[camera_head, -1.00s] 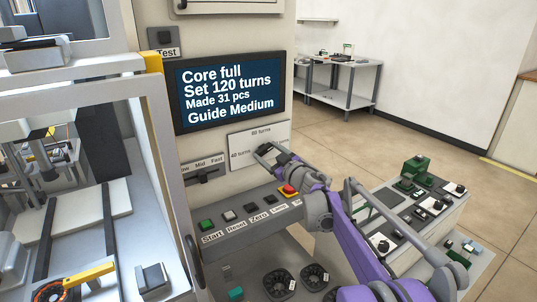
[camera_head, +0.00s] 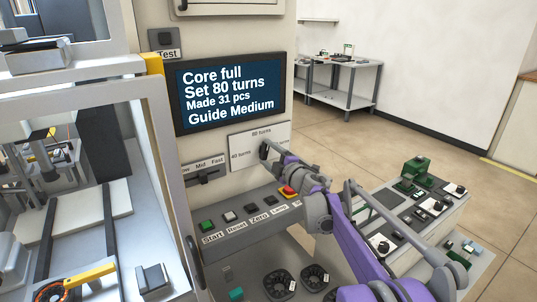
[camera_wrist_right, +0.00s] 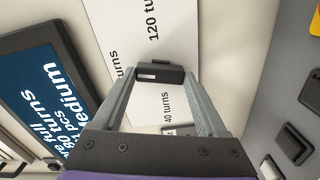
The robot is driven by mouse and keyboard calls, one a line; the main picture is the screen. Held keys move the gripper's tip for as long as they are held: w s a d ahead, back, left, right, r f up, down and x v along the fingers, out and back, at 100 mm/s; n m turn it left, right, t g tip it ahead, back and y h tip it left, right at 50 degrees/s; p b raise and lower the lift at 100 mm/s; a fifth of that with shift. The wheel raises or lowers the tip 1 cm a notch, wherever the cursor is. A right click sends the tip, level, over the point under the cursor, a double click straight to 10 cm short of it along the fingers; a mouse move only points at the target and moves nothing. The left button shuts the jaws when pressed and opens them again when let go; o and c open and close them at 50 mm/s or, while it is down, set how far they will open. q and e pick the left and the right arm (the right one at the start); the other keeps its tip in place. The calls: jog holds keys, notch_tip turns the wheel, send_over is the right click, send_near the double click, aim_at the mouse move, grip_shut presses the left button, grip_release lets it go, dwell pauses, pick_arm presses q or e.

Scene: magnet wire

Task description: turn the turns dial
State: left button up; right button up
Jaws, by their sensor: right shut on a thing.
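The turns dial sits on a white plate (camera_head: 243,148) marked 40 turns and 80 turns, below the display. My right gripper (camera_head: 266,151) is at that plate and hides most of the dial in the head view. In the right wrist view, the dark dial knob (camera_wrist_right: 158,74) lies between the two fingertips, which are shut on it. A 120 turns label also shows on the plate there. The display (camera_head: 228,92) reads Core full, Set 80 turns, Made 31 pcs, Guide Medium. My left gripper is not in view.
A speed slider (camera_head: 204,178) is left of the dial. Start, Reset and Zero buttons and a red stop button (camera_head: 288,191) line the ledge below. A bench with green fixtures (camera_head: 415,172) stands at right. An open-framed machine bay is at left.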

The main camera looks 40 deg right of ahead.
jog(key=n, duration=0.5)
jog(key=shift+n+p, duration=0.3)
jog(key=n+p, duration=0.1)
jog(key=n, duration=0.4)
jog(key=n+p, duration=0.1)
jog(key=n, duration=0.5)
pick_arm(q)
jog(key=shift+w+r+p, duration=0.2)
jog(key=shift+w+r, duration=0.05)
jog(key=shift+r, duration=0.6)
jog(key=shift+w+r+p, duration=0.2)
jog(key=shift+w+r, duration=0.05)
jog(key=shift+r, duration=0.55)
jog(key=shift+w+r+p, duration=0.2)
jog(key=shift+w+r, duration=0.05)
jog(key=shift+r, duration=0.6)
pick_arm(e)
jog(key=shift+d+f+n, duration=0.1)
jog(key=shift+n, duration=2)
jog(key=o, duration=1.3)
